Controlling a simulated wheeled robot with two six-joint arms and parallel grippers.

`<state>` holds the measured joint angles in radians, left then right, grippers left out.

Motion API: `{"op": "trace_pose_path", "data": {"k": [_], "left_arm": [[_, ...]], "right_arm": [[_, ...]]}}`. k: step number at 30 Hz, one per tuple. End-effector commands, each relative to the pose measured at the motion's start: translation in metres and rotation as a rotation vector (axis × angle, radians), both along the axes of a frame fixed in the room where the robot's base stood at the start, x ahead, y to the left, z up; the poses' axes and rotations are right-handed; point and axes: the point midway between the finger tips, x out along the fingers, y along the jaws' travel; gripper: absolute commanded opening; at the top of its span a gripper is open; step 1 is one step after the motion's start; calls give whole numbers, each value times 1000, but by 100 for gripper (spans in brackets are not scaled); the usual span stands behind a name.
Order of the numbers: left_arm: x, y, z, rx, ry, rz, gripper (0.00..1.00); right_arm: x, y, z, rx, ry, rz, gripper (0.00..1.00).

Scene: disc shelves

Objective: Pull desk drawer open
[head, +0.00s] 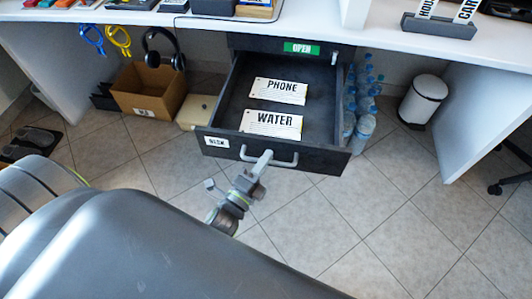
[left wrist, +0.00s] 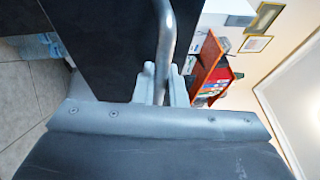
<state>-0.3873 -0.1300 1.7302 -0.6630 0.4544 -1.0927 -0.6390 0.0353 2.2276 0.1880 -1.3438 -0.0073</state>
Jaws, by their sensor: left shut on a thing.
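The dark desk drawer (head: 325,156) stands pulled out from under the white desk (head: 330,28) in the head view. Inside lie a card marked PHONE (head: 278,91) and a card marked WATER (head: 271,123). My left gripper (head: 262,163) is shut on the grey bar handle (head: 286,163) at the drawer's front, left of the handle's middle. In the left wrist view, the handle (left wrist: 166,40) runs between the two fingers (left wrist: 160,82), next to the dark drawer front (left wrist: 105,45). My right gripper is not in view.
A cardboard box (head: 149,91) stands on the floor left of the drawer. Plastic bottles (head: 362,130) stand close to its right side, and a white bin (head: 422,101) is farther right. The tiled floor in front of the drawer is clear at the right.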

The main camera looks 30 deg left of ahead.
Motion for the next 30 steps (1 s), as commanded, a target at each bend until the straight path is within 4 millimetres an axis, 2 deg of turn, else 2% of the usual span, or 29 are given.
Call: {"op": "trace_pose_path", "data": {"k": [9,10,15,26,30], "left_arm": [[-1,0,-1,0,1,0,0],[-1,0,-1,0,2,0,12],[0,0,0,0,1,0,32],[0,0,0,0,0,0,32],[-6,1,-2,0,2,0,32]], "right_arm": [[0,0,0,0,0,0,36],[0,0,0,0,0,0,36],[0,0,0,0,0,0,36],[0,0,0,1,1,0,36],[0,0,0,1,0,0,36]]}}
